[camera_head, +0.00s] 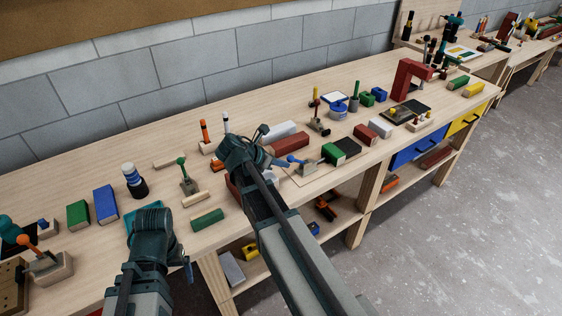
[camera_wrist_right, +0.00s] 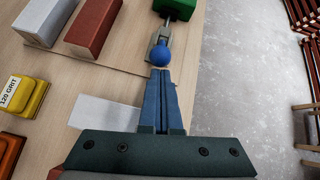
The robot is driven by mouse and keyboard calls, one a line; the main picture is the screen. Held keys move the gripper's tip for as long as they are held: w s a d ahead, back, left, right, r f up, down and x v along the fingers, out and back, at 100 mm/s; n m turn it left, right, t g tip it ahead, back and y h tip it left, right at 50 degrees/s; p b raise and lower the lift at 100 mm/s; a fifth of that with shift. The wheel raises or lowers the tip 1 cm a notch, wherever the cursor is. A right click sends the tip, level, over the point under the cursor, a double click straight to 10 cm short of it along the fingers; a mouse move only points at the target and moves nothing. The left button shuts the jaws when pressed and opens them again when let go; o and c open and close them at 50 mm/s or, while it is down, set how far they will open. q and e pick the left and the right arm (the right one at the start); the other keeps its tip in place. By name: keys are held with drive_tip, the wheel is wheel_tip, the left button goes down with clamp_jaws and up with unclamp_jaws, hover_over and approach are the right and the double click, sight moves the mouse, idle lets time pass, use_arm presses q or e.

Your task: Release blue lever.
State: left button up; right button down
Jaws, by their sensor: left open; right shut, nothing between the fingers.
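The blue lever (camera_head: 293,159) has a round blue knob and a grey base on a pale board, right of my right gripper in the head view. In the right wrist view its blue knob (camera_wrist_right: 160,56) is just beyond the fingertips, with the grey lever body behind it. My right gripper (camera_head: 277,162) is shut and empty; its blue fingers (camera_wrist_right: 160,76) point at the knob. Whether they touch it I cannot tell. My left gripper (camera_head: 187,268) is open, low at the bench's front edge, away from the blue lever, and partly hidden by its own wrist.
A green block (camera_head: 333,153) stands close behind the lever; it also shows in the right wrist view (camera_wrist_right: 175,8). A dark red block (camera_wrist_right: 93,27) and a light grey block (camera_wrist_right: 45,20) lie nearby. A green-knobbed lever (camera_head: 187,180) stands left. Grey floor (camera_head: 440,240) lies beyond the bench edge.

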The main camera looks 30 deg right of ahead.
drive_tip(key=d+r+y+p, duration=0.1)
drive_tip(key=p, duration=0.2)
drive_tip(key=d+r+y+p, duration=0.2)
drive_tip(key=p, duration=0.1)
drive_tip(key=d+r+y+p, duration=0.1)
drive_tip(key=r+y+p, duration=0.1)
drive_tip(key=p, duration=0.2)
drive_tip(key=shift+w+d+g, duration=0.15)
drive_tip(key=shift+w+g, duration=0.1)
drive_tip(key=shift+g, duration=0.05)
use_arm(q)
wheel_tip(320, 180, up, 13)
drive_tip(key=p, duration=0.2)
drive_tip(key=shift+r, duration=0.2)
use_arm(e)
drive_tip(key=shift+w+d+r+y, duration=0.1)
drive_tip(key=shift+d+r+y, duration=0.15)
drive_tip(key=shift+d+y, duration=0.7)
drive_tip(key=shift+d+r+y, duration=0.2)
drive_tip(key=shift+d+y, duration=0.65)
drive_tip(key=shift+d, duration=0.2)
use_arm(q)
drive_tip(key=shift+r+p, duration=0.1)
drive_tip(key=shift+p, duration=0.25)
use_arm(e)
drive_tip(key=shift+r, duration=0.15)
